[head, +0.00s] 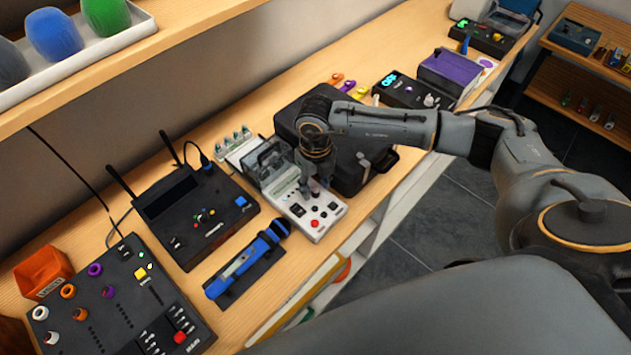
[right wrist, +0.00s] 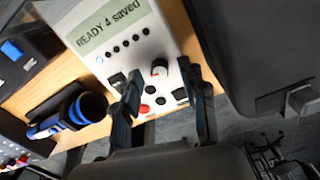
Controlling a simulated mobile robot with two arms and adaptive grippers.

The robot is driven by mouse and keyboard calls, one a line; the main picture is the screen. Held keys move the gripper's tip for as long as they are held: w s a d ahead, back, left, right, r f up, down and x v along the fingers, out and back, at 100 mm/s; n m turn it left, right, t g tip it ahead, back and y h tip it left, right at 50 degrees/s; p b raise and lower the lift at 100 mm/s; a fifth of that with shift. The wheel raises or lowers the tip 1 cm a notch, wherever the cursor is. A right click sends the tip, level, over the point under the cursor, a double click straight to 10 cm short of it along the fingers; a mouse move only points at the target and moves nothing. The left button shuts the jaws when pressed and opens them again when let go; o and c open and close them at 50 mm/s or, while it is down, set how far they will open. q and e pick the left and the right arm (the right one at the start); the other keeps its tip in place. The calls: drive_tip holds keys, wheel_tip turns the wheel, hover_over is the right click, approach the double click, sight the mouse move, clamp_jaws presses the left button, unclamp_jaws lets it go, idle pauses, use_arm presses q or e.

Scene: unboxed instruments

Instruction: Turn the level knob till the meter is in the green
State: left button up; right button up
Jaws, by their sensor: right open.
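A white instrument (head: 303,212) stands on the wooden bench under my right gripper (head: 309,188). Its panel shows in the right wrist view, with a lit display (right wrist: 112,24) reading "READY 4 saved". No meter with a green zone can be made out. My left gripper is not in view.
A black case (head: 352,165) stands close beside the instrument. A blue handheld tool (head: 248,262) lies on a dark holder nearby. A black console (head: 195,215) with antennas and a mixer panel (head: 110,310) stand to the left. A shelf overhangs the upper left.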

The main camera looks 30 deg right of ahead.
drive_tip(key=shift+f, duration=0.4)
drive_tip(key=shift+c, duration=0.5)
clamp_jaws()
drive_tip(key=m+b, duration=0.2)
drive_tip(key=m, duration=0.1)
drive_tip(key=shift+f+m, duration=0.1)
drive_tip(key=shift+m, duration=0.3)
drive_tip(key=shift+m+b, duration=1.1)
drive_tip(key=shift+m, duration=1.4)
